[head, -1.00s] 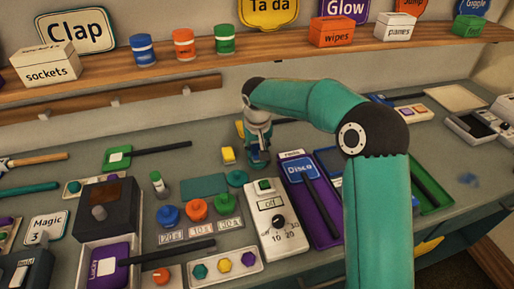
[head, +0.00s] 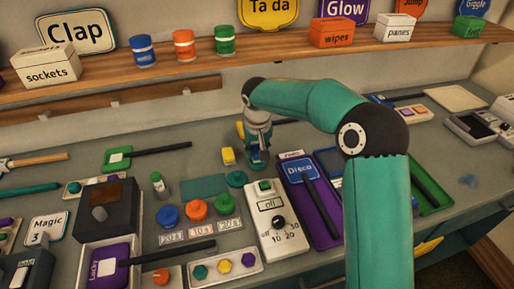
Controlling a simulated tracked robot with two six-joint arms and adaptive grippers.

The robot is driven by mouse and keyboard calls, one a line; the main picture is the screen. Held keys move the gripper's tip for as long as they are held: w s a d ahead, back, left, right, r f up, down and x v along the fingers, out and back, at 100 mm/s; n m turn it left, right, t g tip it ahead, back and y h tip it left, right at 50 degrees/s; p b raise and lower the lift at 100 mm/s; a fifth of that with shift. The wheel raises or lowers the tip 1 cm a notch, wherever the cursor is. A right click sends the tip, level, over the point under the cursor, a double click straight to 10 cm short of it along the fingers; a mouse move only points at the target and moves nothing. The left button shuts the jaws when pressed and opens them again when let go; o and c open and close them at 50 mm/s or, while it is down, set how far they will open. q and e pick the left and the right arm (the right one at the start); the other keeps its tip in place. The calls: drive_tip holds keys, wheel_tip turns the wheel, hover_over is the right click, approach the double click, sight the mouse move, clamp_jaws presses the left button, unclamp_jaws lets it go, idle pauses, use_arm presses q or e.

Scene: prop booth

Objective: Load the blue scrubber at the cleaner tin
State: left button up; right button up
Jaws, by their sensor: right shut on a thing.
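My right gripper (head: 258,150) reaches down over the back middle of the bench. It is shut on a small blue thing (head: 262,147), which looks like the blue scrubber and is mostly hidden by the fingers. A round teal thing (head: 257,166) shows right below the gripper; it may be the cleaner tin, but I cannot tell, nor whether the scrubber touches it. My left gripper is out of view.
A teal disc (head: 237,179) and a white box with a dial (head: 277,222) stand in front of the gripper. A purple tray (head: 322,228) lies to the right. A blue patch (head: 469,181) marks the bench at far right. The shelf (head: 290,48) runs behind.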

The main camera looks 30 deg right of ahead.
sight(257, 150)
drive_tip(key=shift+w+d+p+v, duration=0.15)
drive_tip(key=shift+w+p+v, duration=0.1)
drive_tip(key=shift+p+v, duration=0.7)
drive_tip(key=shift+w+d+p+v, duration=0.15)
drive_tip(key=shift+p+v, duration=0.45)
drive_tip(key=shift+v, duration=0.65)
drive_tip(key=shift+w+d+p+v, duration=0.1)
drive_tip(key=shift+w+p+v, duration=0.2)
drive_tip(key=shift+p+v, duration=0.65)
drive_tip(key=shift+s+r, duration=0.1)
drive_tip(key=shift+r, duration=0.15)
